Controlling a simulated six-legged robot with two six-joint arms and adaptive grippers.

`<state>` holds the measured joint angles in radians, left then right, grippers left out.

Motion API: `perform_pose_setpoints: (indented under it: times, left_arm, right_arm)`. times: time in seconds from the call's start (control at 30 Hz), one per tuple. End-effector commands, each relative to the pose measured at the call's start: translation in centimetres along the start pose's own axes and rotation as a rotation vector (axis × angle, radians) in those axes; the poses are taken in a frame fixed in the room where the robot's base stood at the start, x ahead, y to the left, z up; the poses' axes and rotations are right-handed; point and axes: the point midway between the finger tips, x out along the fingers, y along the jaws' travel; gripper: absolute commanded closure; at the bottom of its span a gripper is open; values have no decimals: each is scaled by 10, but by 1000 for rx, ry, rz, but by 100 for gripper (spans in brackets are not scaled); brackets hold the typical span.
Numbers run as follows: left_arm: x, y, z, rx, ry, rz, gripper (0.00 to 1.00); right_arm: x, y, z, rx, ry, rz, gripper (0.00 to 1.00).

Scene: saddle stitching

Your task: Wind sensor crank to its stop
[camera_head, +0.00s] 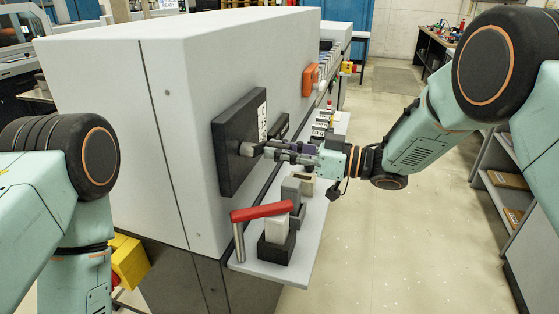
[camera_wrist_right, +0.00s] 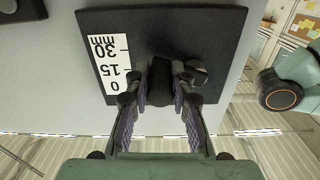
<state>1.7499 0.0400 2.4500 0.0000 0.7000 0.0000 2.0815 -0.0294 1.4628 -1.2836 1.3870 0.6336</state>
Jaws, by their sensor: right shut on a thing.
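A black square panel (camera_head: 228,150) with a white millimetre scale (camera_head: 262,121) is mounted on the grey machine's side. The sensor crank sits on this panel. In the right wrist view the scale (camera_wrist_right: 110,63) appears upside down, and a dark cylindrical crank part (camera_wrist_right: 161,80) stands between my fingers. A rounded grey-black knob (camera_wrist_right: 198,72) lies just right of it; this knob also shows at the panel in the head view (camera_head: 248,149). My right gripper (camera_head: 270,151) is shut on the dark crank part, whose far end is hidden. My left arm shows, but its gripper is out of view.
A shelf (camera_head: 302,237) below the panel carries a red-handled lever (camera_head: 262,212) and grey blocks (camera_head: 291,190). An orange part (camera_head: 309,80) sits further along the machine. The floor (camera_head: 391,240) to the right is clear, up to grey shelving (camera_head: 508,197).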

Motion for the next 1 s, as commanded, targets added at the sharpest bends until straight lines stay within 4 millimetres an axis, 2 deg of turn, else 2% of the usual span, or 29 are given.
perform_pose_setpoints:
  times: [0.47, 1.0]
  left_arm:
    - [21, 0, 0, 0, 0, 0, 100]
    - [57, 0, 0, 0, 0, 0, 100]
  right_arm:
    - [0, 3, -24, -457, 5, 4, 100]
    - [0, -7, -47, -966, 4, 5, 100]
